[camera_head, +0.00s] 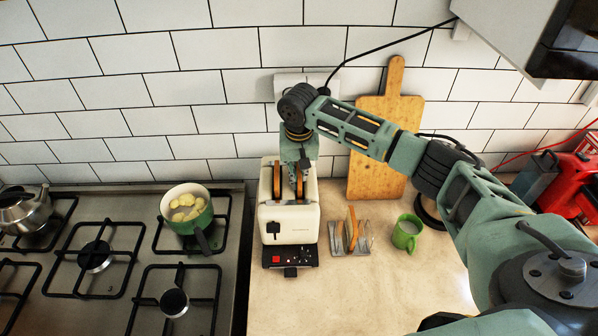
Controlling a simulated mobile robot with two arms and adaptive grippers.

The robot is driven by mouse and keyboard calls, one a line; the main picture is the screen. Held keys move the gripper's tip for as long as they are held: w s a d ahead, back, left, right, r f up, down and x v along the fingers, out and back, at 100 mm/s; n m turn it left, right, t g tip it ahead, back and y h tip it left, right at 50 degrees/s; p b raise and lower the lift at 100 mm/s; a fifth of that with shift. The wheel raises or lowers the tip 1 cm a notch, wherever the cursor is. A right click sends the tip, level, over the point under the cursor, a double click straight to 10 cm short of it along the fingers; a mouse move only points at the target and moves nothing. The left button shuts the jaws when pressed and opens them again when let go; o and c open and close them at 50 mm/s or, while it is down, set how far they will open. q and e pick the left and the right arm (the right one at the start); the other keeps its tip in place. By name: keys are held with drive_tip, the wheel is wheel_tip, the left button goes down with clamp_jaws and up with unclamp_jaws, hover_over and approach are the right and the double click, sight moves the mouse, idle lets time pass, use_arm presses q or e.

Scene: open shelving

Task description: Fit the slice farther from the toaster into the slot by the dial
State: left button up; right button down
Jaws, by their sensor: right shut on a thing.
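The cream toaster (288,222) stands on the counter, with two long slots in its top and a black front panel (290,256) with a red button on its left. My right gripper (301,178) reaches down from above to the right-hand slot. It is shut on a bread slice (299,188), a thin brown edge at that slot; how deep it sits is hard to tell. A similar brown strip (276,182) shows in the left-hand slot. Another slice (352,222) stands in the metal rack (338,243) right of the toaster. My left gripper is out of view.
A green mug (407,234) stands right of the rack. A wooden board (384,140) leans on the tiled wall behind. A green pot (187,214) is on the stove at left. A red machine (570,182) is at far right. The counter in front of the toaster is clear.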

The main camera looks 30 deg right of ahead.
drive_tip(key=c, duration=1.8)
unclamp_jaws()
drive_tip(key=shift+c, duration=0.2)
drive_tip(key=r+b, duration=0.1)
drive_tip(key=r, duration=0.2)
drive_tip(key=r+b, duration=0.2)
drive_tip(key=r, duration=0.2)
drive_tip(key=s+r+b, duration=0.1)
drive_tip(key=r, duration=0.3)
drive_tip(key=shift+s+a, duration=0.1)
drive_tip(key=shift+a, duration=0.3)
drive_tip(key=shift+r+b, duration=0.3)
drive_tip(key=shift+r, duration=0.3)
drive_tip(key=shift+s+f, duration=0.1)
